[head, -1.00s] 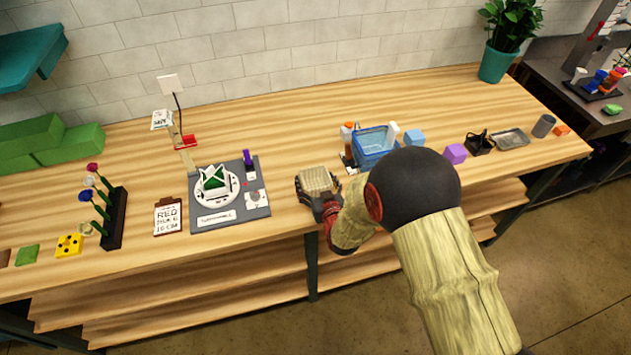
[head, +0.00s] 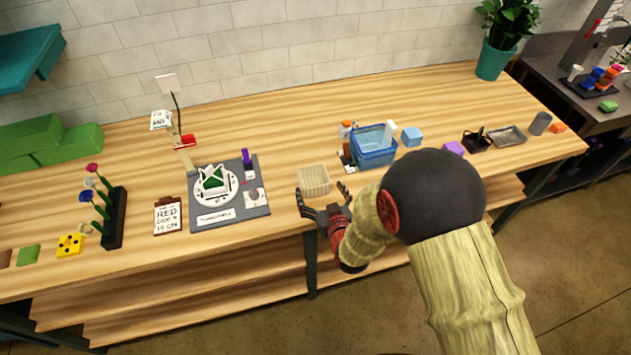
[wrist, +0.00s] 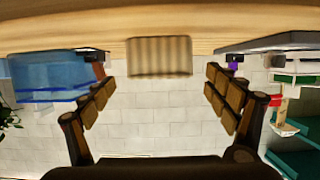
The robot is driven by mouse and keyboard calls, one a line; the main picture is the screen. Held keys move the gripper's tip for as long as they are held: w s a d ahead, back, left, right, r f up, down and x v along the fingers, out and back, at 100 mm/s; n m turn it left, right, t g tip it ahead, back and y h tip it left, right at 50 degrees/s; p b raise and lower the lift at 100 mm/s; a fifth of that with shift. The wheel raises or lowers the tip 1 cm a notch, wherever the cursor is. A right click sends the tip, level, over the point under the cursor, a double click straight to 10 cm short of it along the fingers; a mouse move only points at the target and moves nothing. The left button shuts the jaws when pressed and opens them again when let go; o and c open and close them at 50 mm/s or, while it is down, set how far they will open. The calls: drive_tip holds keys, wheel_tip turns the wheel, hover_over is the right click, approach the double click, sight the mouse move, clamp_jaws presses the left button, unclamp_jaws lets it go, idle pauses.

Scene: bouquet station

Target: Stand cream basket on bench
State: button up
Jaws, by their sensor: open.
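The cream basket (head: 314,180) stands upright on the wooden bench (head: 290,130), near its front edge and just right of the grey turntable mat. My gripper (head: 323,199) is open and empty in front of the basket, apart from it, at the bench's front edge. In the wrist view the basket (wrist: 160,57) shows its ribbed side beyond and between the spread fingers (wrist: 158,95). That view looks inverted, with the bench along the top.
Behind right stands a blue bin (head: 372,150), with a light-blue cube (head: 412,137) and purple cube (head: 454,148) beyond. The bench behind the basket is clear.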

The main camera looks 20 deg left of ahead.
drive_tip(key=v, duration=0.5)
drive_tip(key=shift+s, duration=0.1)
drive_tip(key=shift+d+r, duration=0.1)
drive_tip(key=w+d+r+m+h, duration=0.2)
drive_tip(key=w+d+r+h, duration=0.15)
drive_tip(key=d+r, duration=0.45)
drive_tip(key=s+d+r+m+g+h, duration=0.1)
drive_tip(key=s+d+r+g+h, duration=0.15)
drive_tip(key=d+r, duration=0.75)
drive_tip(key=s+d+r+m+g, duration=0.1)
drive_tip(key=s+d+r, duration=0.1)
drive_tip(key=s+d, duration=0.2)
drive_tip(key=s+d+r+m+g+h, duration=0.1)
drive_tip(key=s+d+r+g, duration=0.1)
drive_tip(key=s, duration=0.9)
drive_tip(key=s+d+r+m+g, duration=0.1)
drive_tip(key=s+d+r, duration=0.3)
drive_tip(key=s+d, duration=0.2)
drive_tip(key=shift+s+d+h, duration=0.35)
drive_tip(key=shift+s+h, duration=0.05)
drive_tip(key=shift+s, duration=0.75)
